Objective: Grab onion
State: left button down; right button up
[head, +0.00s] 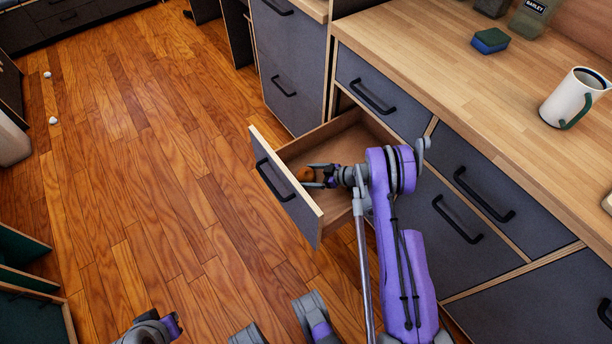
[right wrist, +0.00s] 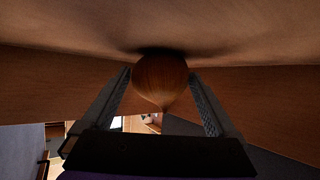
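The brown onion (head: 304,174) is inside the open drawer, near its front panel. It also shows in the right wrist view (right wrist: 160,80), round with its pointed end toward the camera. My right gripper (head: 312,175) reaches into the drawer with one finger on each side of the onion. In the right wrist view the fingertips (right wrist: 160,72) are right at the onion's two sides; whether they press on it cannot be told. The onion appears close to the drawer's wood, with a dark shadow behind it.
The open drawer (head: 287,190) has a dark front panel with a black handle. A wooden counter (head: 450,80) above it holds a blue-green sponge (head: 490,41) and a white pitcher (head: 575,98). Closed drawers lie to the right. The wooden floor on the left is mostly clear.

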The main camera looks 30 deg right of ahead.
jog(key=c, duration=1.1)
